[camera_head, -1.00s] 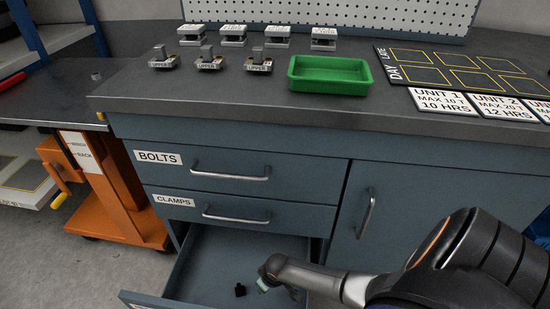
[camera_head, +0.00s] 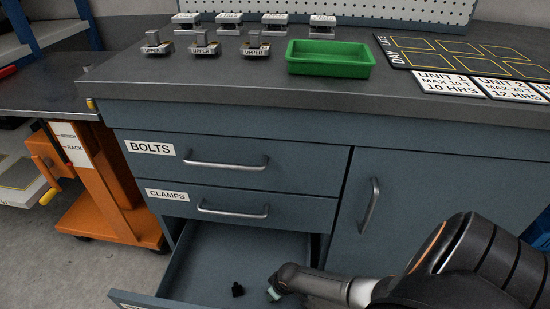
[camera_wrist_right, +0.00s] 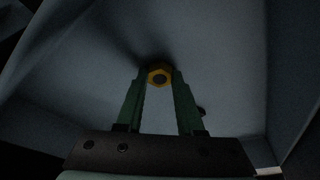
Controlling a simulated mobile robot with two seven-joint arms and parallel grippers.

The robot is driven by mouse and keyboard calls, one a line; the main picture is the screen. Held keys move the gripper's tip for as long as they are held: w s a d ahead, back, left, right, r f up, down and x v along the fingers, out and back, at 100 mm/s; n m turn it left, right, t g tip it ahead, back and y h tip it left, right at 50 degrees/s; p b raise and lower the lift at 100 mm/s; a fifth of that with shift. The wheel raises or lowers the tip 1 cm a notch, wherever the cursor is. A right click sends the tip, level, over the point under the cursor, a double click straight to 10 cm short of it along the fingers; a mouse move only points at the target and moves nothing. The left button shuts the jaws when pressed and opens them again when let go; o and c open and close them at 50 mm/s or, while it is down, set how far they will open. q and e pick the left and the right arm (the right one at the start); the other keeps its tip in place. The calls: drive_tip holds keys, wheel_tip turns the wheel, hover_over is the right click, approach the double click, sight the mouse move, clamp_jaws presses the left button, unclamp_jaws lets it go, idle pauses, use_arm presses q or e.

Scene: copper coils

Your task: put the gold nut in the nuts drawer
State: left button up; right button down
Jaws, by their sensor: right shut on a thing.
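The gold nut (camera_wrist_right: 159,75) is a yellow-gold ring with a dark hole, seen in the right wrist view between the tips of my right gripper (camera_wrist_right: 158,80). The green fingers are shut on it. In the head view my right gripper (camera_head: 273,292) is low inside the open bottom drawer (camera_head: 205,258), just right of a small black object (camera_head: 238,289). The nut cannot be made out there. The drawer's front label is cut off by the picture's bottom edge, so its word is unreadable. My left gripper is not in view.
Above are the shut drawers labelled BOLTS (camera_head: 151,148) and CLAMPS (camera_head: 167,195), with bar handles. A cupboard door (camera_head: 420,200) is at right. The worktop holds a green tray (camera_head: 330,70) and several small metal pieces. An orange cart (camera_head: 115,195) stands left.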

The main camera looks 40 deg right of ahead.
drive_tip(key=c, duration=0.5)
unclamp_jaws()
drive_tip(key=shift+c, duration=0.2)
